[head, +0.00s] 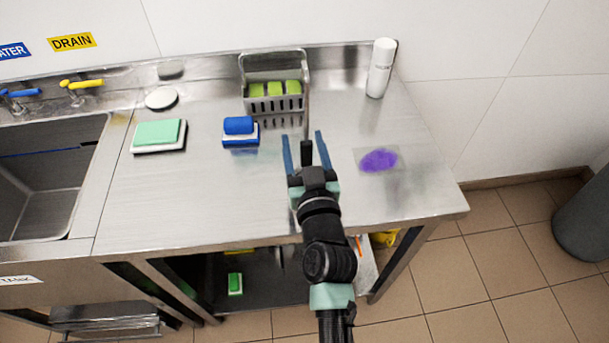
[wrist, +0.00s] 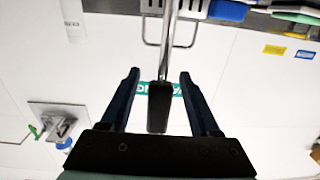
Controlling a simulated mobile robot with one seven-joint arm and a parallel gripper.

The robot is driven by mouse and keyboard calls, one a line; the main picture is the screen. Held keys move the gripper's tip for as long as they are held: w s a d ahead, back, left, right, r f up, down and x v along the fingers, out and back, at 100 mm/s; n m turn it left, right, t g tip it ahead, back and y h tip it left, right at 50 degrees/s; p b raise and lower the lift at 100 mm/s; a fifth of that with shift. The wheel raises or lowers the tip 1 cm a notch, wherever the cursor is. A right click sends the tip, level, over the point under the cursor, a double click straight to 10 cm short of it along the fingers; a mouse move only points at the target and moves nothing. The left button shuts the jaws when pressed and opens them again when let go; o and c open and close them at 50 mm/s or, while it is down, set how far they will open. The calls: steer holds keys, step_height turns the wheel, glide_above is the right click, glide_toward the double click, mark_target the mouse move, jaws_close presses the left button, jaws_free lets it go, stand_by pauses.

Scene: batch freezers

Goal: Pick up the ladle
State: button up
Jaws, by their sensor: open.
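My gripper (head: 303,139) is open over the table, with one blue finger on each side of the black handle. In the wrist view, the ladle's handle (wrist: 159,108) stands between the two spread fingers of my gripper (wrist: 160,75), with a visible gap on both sides. Its shaft extends up out of the picture. Whether the handle touches the palm is hidden.
A basket (head: 274,104) with green sponges stands behind my gripper. A blue brush (head: 239,126) and a green scrubber (head: 159,134) lie to the left. A purple patch (head: 379,160) and a white bottle (head: 380,68) are to the right. The sink (head: 50,180) is at the left.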

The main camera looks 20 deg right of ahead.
steer(key=shift+w+d, duration=0.15)
steer(key=shift+w, duration=0.15)
jaws_close()
stand_by(1.3)
